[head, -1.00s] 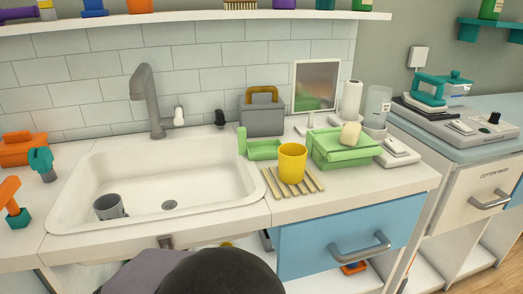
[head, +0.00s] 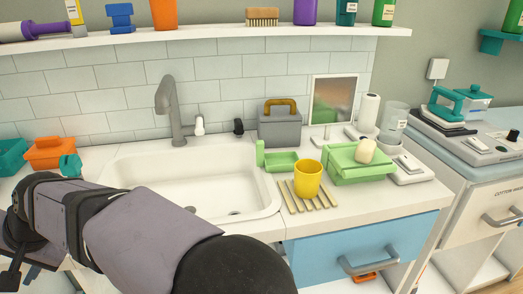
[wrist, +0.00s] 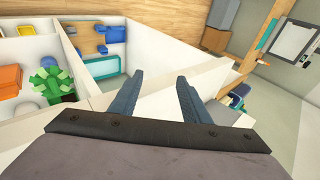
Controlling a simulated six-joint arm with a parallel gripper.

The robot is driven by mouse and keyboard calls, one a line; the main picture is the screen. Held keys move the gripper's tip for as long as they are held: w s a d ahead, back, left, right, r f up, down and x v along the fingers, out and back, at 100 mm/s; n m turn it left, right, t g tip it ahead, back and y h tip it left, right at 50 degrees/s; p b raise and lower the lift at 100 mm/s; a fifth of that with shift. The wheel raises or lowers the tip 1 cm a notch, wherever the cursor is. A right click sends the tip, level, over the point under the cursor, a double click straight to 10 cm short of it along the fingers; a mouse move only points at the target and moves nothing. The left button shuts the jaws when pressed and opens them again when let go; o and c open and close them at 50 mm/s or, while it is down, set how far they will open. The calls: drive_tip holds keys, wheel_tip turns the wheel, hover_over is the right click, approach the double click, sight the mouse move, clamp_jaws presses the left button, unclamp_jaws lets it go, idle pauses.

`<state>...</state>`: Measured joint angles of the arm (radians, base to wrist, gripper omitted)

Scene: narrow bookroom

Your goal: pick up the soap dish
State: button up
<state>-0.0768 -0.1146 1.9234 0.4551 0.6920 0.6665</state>
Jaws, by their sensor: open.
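In the head view, a shallow light-green dish (head: 283,163) with an upright green piece at its left end stands behind the sink's right edge. To its right is a light-green box (head: 345,170) with a cream, soap-like block (head: 366,150) on top. I cannot tell for certain which green piece is the soap dish. In the wrist view my gripper (wrist: 160,76) is open and empty, its two fingers apart. In the head view my arm reaches left, away from both.
A yellow cup (head: 308,178) stands on a slatted rack (head: 292,199) in front of the green dish. A grey caddy (head: 280,128), faucet (head: 171,110) and white sink (head: 215,165) are close by. A shelf (head: 210,37) runs above. A paper roll (head: 368,112) stands behind the green box.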

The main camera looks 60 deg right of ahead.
drive_tip(key=w+d+r+m+t+p, duration=0.2)
drive_tip(key=w+r+t, duration=0.1)
drive_tip(key=w+r, duration=0.3)
drive_tip(key=w+d+r+m+t+p, duration=0.15)
drive_tip(key=w+r, duration=0.25)
drive_tip(key=r, duration=0.4)
drive_tip(key=w+d+f+m+t+h+p, duration=0.15)
drive_tip(key=d+h, duration=0.35)
drive_tip(key=d, duration=0.6)
drive_tip(key=w+d+m+h+p, duration=0.15)
drive_tip(key=d+h, duration=0.25)
drive_tip(key=d, duration=0.7)
drive_tip(key=m+g+h+p, duration=0.3)
drive_tip(key=g+h+p, duration=0.2)
drive_tip(key=g+h, duration=0.9)
hover_over(257, 157)
drive_tip(key=a, duration=0.2)
wheel_tip(257, 157, down, 2)
drive_tip(key=f+y, duration=0.1)
drive_tip(key=shift+n+g, duration=0.25)
drive_tip(key=shift+g, duration=0.05)
wheel_tip(257, 157, down, 8)
drive_tip(key=shift+w+r+b, duration=0.1)
drive_tip(key=shift+r+b, duration=0.1)
drive_tip(key=shift+b, duration=0.1)
drive_tip(key=shift+d, duration=0.6)
